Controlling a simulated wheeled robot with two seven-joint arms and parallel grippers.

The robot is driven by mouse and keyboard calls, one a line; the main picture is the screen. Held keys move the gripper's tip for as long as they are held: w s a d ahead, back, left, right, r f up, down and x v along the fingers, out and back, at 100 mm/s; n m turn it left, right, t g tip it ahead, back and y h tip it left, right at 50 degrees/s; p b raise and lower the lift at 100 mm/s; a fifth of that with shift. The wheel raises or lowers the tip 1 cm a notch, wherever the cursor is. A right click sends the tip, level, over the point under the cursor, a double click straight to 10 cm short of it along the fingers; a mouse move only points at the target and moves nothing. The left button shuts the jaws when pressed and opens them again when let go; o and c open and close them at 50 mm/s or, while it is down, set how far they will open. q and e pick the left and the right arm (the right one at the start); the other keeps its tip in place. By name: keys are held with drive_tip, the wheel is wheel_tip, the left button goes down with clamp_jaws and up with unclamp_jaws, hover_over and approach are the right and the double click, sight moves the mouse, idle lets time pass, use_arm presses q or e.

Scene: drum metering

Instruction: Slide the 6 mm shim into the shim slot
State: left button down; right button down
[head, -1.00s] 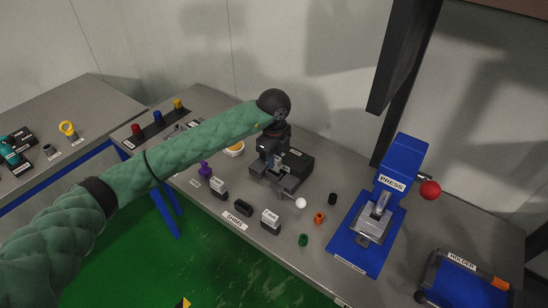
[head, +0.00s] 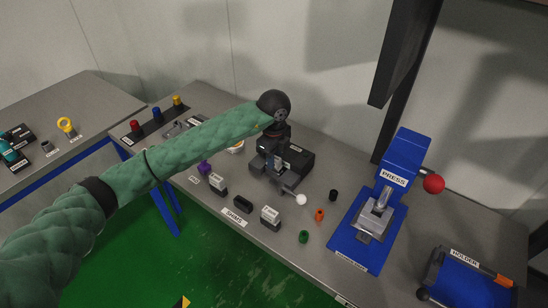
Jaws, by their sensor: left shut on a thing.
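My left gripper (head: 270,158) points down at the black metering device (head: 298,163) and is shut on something. The held thing is mostly hidden by the fingers and too small to identify; it may be the 6 mm shim. The shim slot cannot be made out behind the gripper. In the row marked SHIMS (head: 234,217), a dark middle block (head: 243,204) shows no pale shim on top. The blocks on its left (head: 218,183) and right (head: 270,216) each carry a pale labelled piece. My right gripper is not in view.
A lever with a white knob (head: 301,199) sticks out in front of the device. Small black (head: 333,195), orange (head: 319,215) and green (head: 304,236) pieces lie to its right. The blue press (head: 401,170) stands further right, and the blue holder (head: 464,279) at lower right.

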use_arm(q)
drive_tip(key=shift+f+b, duration=0.45)
drive_tip(key=shift+f, duration=0.2)
drive_tip(key=c, duration=1.2)
unclamp_jaws()
drive_tip(key=shift+o, duration=0.2)
drive_tip(key=shift+a+r, duration=0.1)
drive_tip(key=shift+r, duration=0.05)
drive_tip(key=shift+r, duration=0.15)
